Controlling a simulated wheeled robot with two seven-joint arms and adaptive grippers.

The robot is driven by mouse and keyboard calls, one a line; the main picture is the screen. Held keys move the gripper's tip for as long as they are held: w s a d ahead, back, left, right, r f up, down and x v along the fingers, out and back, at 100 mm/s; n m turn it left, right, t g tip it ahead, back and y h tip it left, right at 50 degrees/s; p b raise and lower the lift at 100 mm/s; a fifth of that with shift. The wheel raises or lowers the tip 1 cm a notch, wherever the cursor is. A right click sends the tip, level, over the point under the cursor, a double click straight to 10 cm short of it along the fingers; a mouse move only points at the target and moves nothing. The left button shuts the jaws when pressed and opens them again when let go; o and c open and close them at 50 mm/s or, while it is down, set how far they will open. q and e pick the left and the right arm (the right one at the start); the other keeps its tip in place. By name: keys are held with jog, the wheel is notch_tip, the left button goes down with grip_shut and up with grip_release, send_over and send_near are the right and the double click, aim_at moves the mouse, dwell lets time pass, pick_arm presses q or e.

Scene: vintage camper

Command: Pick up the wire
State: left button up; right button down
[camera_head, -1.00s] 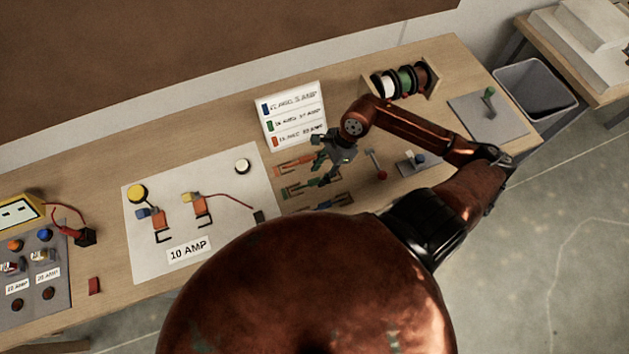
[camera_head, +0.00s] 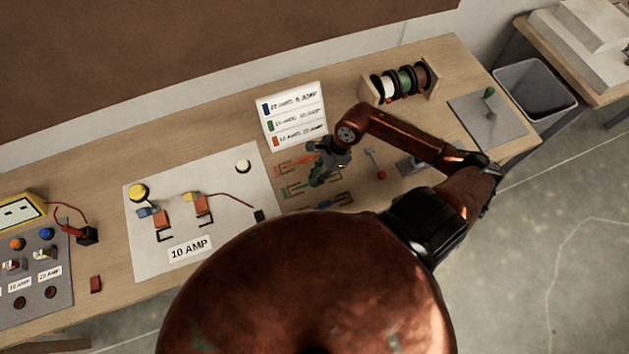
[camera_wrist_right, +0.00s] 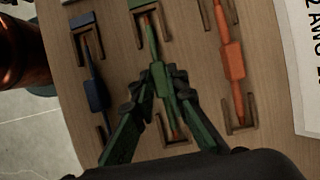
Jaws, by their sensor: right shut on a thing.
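Three wires lie in dark bracket holders on the bench: orange (camera_wrist_right: 232,62), green (camera_wrist_right: 155,60) and blue (camera_wrist_right: 95,92) in the right wrist view. My right gripper (camera_wrist_right: 160,84) is shut on the green wire at its thicker middle. The wire lies along its holder, and I cannot tell whether it is lifted. In the head view, my right gripper (camera_head: 318,176) is over the middle holder and partly hides the green wire. The orange wire (camera_head: 296,166) shows behind it and the blue wire (camera_head: 335,200) in front. My left gripper is out of view.
A white label stand (camera_head: 292,116) stands just behind the wires. A spool rack (camera_head: 430,88) is at the back right. A lever plate (camera_head: 490,120) lies at the right end. A white 10 AMP mat (camera_head: 140,265) with parts lies to the left. A grey bin (camera_head: 537,90) stands beyond the bench.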

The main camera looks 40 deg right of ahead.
aim_at(311, 182)
dwell(0.4)
jog(key=shift+r, duration=0.45)
notch_tip(311, 182, up, 3)
jog(key=shift+s+a+f+b, duration=0.1)
jog(key=shift+s+f+b, duration=0.1)
jog(key=shift+b, duration=0.45)
jog(key=s+a+r+p, duration=0.5)
jog(key=s+a+r, duration=0.3)
jog(key=s+r, duration=0.1)
jog(key=shift+s+r, duration=0.3)
jog(key=shift+s, duration=0.6)
jog(key=shift+a, duration=0.2)
